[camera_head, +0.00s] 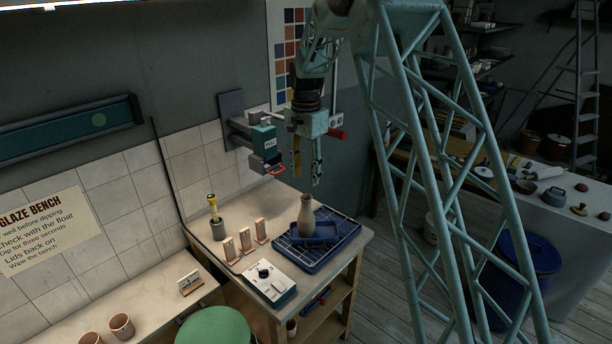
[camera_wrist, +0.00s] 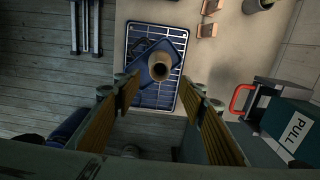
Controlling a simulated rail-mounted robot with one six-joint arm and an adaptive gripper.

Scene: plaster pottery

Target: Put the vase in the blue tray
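The beige vase (camera_head: 306,213) stands upright on the bench, within or against the small blue tray (camera_head: 326,231); its base is partly hidden. In the wrist view, the vase (camera_wrist: 160,66) is seen from above and overlaps the tray (camera_wrist: 178,38), which lies at an angle on a dark blue slatted rack (camera_wrist: 166,99). My gripper (camera_head: 307,172) hangs above the vase, apart from it, pointing down. In the wrist view, my gripper (camera_wrist: 158,93) has its fingers spread wide with nothing between them, and the vase shows beyond the fingertips.
A green machine with a red handle (camera_head: 266,144) is on the wall left of my gripper. The bench's right edge is near the rack.

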